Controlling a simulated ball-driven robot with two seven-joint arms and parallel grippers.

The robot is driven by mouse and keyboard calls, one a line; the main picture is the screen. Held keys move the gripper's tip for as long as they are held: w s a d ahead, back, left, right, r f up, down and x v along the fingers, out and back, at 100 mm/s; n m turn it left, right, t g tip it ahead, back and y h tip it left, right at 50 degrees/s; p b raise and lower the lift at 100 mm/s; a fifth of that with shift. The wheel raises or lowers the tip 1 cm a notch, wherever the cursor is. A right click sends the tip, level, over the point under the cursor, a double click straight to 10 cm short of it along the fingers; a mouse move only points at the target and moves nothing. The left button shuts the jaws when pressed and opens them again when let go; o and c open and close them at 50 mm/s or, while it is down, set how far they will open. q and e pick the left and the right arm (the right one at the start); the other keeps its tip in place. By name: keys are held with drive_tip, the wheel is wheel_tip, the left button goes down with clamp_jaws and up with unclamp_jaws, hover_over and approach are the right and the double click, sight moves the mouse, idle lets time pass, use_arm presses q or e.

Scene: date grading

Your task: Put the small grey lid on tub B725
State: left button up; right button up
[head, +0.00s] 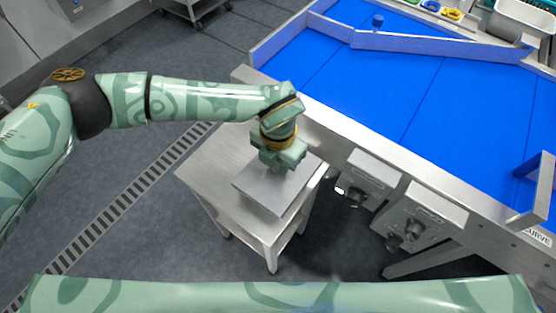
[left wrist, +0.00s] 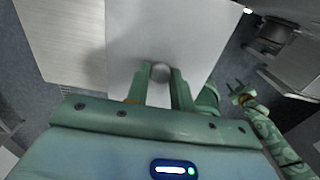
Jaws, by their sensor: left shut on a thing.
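A flat grey square lid (head: 262,191) is over the small steel table below my left gripper (head: 279,168). In the left wrist view the lid (left wrist: 135,38) spreads out beyond the fingers, and its round knob (left wrist: 160,72) sits between them. My left gripper (left wrist: 160,88) is shut on that knob. I cannot tell whether the lid rests on something or hangs just above the table. No tub with the label B725 can be made out; anything under the lid is hidden. My right gripper (left wrist: 241,92) shows small at the right of the left wrist view, its jaws too small to judge.
The steel table (head: 215,165) has bare top left of the lid. A blue conveyor (head: 400,90) with raised metal edges runs along the right. Control boxes (head: 425,212) with knobs jut from its near side, close to the table. A floor drain grate (head: 120,205) lies at left.

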idle(0.5)
use_arm(q)
drive_tip(key=shift+f, duration=0.7)
idle(0.6)
drive_tip(key=o, duration=1.5)
drive_tip(key=shift+c, duration=0.2)
drive_tip(key=shift+r, duration=0.1)
drive_tip(key=shift+r+p, duration=2.55)
drive_tip(key=shift+r, duration=0.95)
drive_tip(key=shift+f, duration=0.1)
